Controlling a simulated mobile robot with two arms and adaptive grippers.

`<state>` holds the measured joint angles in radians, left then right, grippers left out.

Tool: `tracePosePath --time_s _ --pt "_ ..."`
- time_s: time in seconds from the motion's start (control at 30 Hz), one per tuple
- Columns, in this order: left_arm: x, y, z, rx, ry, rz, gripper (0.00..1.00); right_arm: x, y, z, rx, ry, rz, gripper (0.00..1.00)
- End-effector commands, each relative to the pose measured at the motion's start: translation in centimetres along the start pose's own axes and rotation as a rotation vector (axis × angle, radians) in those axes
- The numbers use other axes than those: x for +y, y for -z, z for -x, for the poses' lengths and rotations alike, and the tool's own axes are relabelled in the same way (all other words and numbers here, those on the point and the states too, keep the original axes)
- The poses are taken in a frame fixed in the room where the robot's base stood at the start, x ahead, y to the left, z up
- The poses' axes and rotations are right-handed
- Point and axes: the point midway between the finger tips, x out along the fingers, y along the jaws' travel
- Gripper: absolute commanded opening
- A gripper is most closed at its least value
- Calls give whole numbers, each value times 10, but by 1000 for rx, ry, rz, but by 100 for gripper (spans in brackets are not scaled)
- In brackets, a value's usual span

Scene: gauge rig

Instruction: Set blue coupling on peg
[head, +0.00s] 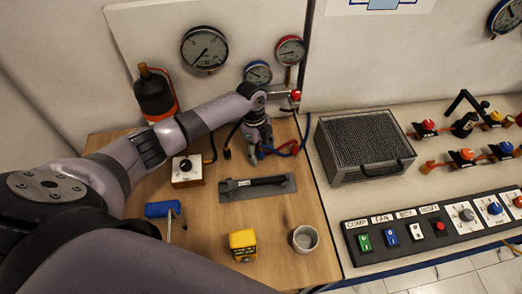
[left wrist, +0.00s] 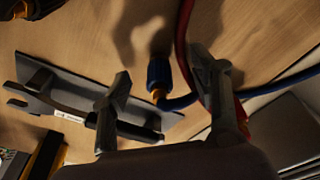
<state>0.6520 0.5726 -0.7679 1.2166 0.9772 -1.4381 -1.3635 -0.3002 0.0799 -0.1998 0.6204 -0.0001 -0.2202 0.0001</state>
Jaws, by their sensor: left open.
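The blue coupling (left wrist: 158,75) shows in the left wrist view as a short ribbed blue sleeve with a brass end, beside a blue hose (left wrist: 180,102). It appears to lie on or just above the wooden bench. My left gripper (left wrist: 163,68) is open, its two fingers on either side of the coupling in that view; contact cannot be told. In the head view the left gripper (head: 259,152) points down over the back right of the bench and mostly hides the coupling. I cannot make out the peg with certainty. My right gripper is not in view.
A red hose (left wrist: 183,40) runs close by the right finger. A grey plate (head: 233,194) bearing a black tool lies in front of the gripper. A switch box (head: 187,171), yellow block (head: 242,243) and grey cup (head: 304,238) stand around. A mesh-topped box (head: 362,145) is to the right.

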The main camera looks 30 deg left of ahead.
Motion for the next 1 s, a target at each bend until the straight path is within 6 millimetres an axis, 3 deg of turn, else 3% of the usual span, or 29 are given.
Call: tracePosePath --time_s 0.27,0.7,1.0 --pt "-1 0 9 0 2 0 56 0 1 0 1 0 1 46" --pt "-1 -1 96 -1 2 -1 56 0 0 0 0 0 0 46" --pt "0 0 120 0 0 0 56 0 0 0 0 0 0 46"
